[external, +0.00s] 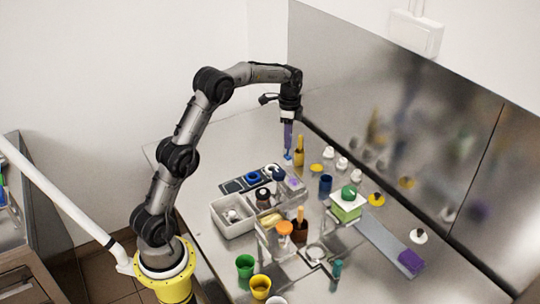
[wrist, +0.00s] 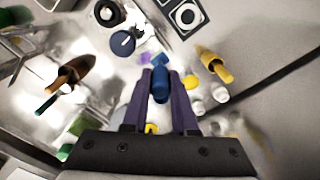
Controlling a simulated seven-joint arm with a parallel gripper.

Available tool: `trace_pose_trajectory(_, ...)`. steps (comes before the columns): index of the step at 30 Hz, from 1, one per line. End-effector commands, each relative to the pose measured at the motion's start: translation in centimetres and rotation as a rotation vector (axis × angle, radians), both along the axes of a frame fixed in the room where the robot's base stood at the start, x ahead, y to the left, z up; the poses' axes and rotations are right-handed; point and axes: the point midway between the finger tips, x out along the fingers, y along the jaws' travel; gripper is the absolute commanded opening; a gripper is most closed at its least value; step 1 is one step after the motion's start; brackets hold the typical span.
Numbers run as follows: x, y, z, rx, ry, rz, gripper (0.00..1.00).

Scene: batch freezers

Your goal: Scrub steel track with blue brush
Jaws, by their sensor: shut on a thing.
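My gripper (external: 288,148) hangs pointing down over the back of the table, near the steel back wall. In the wrist view its two dark purple fingers (wrist: 161,88) are shut on the blue brush (wrist: 160,84), whose rounded blue end shows between them. In the external view a small blue part of the brush (external: 287,158) shows below the fingertips; its bristles are not clear. The steel track (external: 385,240) is a flat grey strip at the right, well away from my gripper. A purple block (external: 411,261) sits at its near end.
White and yellow knobs (external: 328,153) line the wall side. Coloured cups (external: 245,268) are at the front.

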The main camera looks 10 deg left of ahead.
Motion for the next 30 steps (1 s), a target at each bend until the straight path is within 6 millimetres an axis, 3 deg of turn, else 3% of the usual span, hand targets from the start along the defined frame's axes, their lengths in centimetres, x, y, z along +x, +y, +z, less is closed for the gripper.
trace_pose_trajectory(17, -0.1, 0.0, -5.8, 0.002, 0.003, 0.0, 0.0)
trace_pose_trajectory(30, -2.9, -2.9, -5.9, 0.0, 0.001, -0.002, 0.0)
